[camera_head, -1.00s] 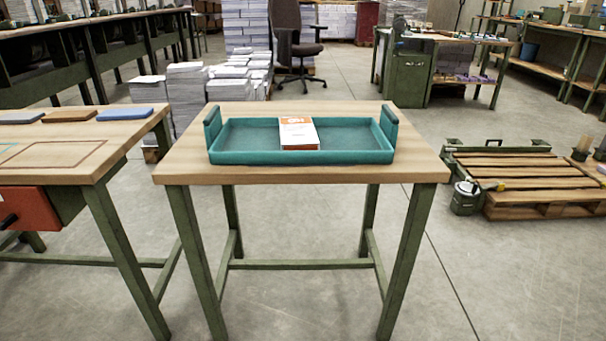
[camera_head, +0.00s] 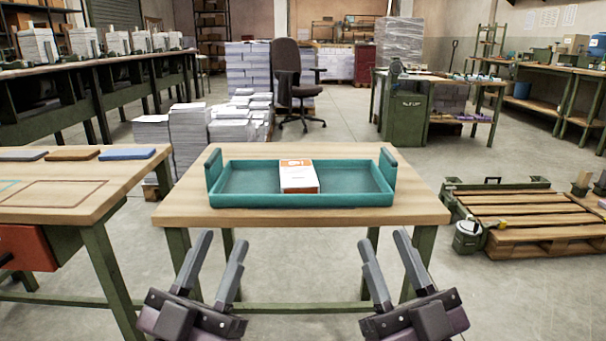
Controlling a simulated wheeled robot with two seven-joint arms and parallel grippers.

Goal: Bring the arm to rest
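My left gripper (camera_head: 213,266) is at the bottom left of centre in the head view, in front of the small table. Its two grey fingers are apart with nothing between them. My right gripper (camera_head: 389,262) is at the bottom right of centre, also with its fingers apart and empty. Both point up and away from me, and neither appears to hold anything. A teal tray (camera_head: 242,202) with a raised handle at each end sits on the wooden table (camera_head: 420,210). A white and orange stack or booklet (camera_head: 299,178) lies inside the tray, near its middle.
A second workbench (camera_head: 95,205) stands at the left, with flat grey, brown and blue blocks on it and a red drawer below. Paper stacks (camera_head: 190,140) and an office chair (camera_head: 292,80) stand behind. A wooden pallet (camera_head: 525,215) lies on the floor at the right.

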